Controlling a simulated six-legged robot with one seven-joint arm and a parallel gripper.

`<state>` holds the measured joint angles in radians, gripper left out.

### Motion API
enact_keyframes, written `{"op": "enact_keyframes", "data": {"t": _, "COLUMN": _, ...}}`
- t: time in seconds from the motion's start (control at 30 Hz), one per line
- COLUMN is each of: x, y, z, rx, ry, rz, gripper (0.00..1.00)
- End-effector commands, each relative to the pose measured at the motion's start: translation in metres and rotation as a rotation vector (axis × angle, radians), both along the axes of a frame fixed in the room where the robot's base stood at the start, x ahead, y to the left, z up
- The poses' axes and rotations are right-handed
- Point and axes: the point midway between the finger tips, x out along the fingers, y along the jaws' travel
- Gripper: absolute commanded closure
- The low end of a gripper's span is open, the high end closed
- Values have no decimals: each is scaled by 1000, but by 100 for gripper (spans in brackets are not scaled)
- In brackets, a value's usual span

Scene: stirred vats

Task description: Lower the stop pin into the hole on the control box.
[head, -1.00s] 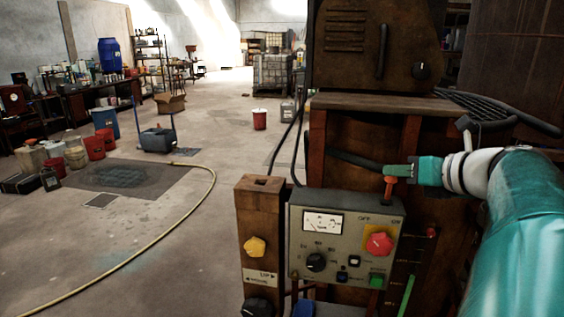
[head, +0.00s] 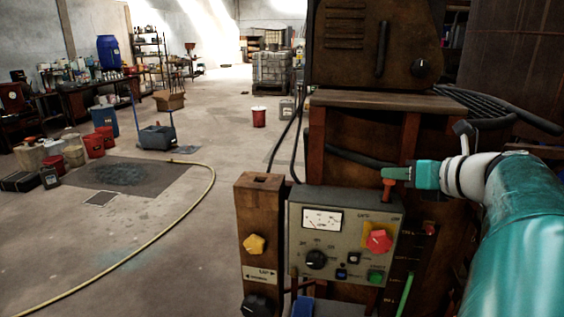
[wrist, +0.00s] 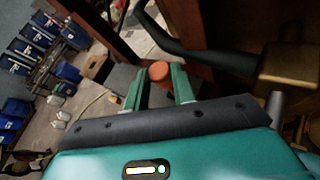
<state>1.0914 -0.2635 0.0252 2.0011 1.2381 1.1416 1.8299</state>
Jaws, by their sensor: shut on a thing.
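The stop pin is orange-red with a wider head (head: 388,184). My gripper (head: 397,173) is shut on it below the head, and its shank points down. In the head view the pin's lower end is at the right part of the top edge of the grey control box (head: 330,246). I cannot tell whether the tip is above the box, touching it or in the hole; the hole is not visible. In the wrist view the pin's round head (wrist: 158,71) sits between the green fingers of my gripper (wrist: 158,82).
A wooden post (head: 259,225) with a dark slot on top stands just left of the box. A red knob (head: 379,241) is on the box's face. A black hose (head: 350,158) runs behind the pin. Open floor lies to the left, crossed by a yellow hose (head: 213,185).

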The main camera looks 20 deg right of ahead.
Motion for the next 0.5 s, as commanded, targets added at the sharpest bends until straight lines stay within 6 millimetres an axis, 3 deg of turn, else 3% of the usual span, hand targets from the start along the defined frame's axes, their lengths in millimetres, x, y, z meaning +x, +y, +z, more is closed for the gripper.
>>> {"op": "enact_keyframes", "data": {"t": 0.5, "x": 0, "y": -1, "z": -10, "rx": 0, "ry": 1, "rz": -2, "gripper": 96}}
